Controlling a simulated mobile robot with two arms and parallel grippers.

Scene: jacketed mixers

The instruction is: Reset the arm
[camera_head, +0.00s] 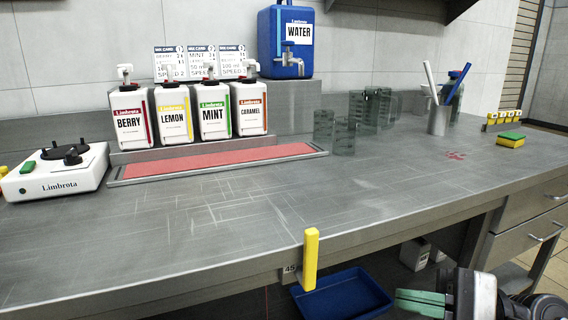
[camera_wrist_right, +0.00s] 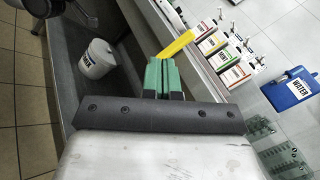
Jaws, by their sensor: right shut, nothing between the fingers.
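My right gripper (camera_head: 420,303) is low at the bottom right of the head view, in front of the counter and below its top. Its green fingers are shut and empty. They also show in the right wrist view (camera_wrist_right: 163,76), closed together, with a yellow upright bar beyond them. My left gripper is in neither view.
The yellow bar (camera_head: 310,260) stands at the front edge of the grey counter (camera_head: 230,225). A blue bin (camera_head: 343,297) is below. Syrup bottles (camera_head: 130,118), a white mixer base (camera_head: 57,172), glass beakers (camera_head: 335,133) and a blue water tank (camera_head: 284,45) stand farther back.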

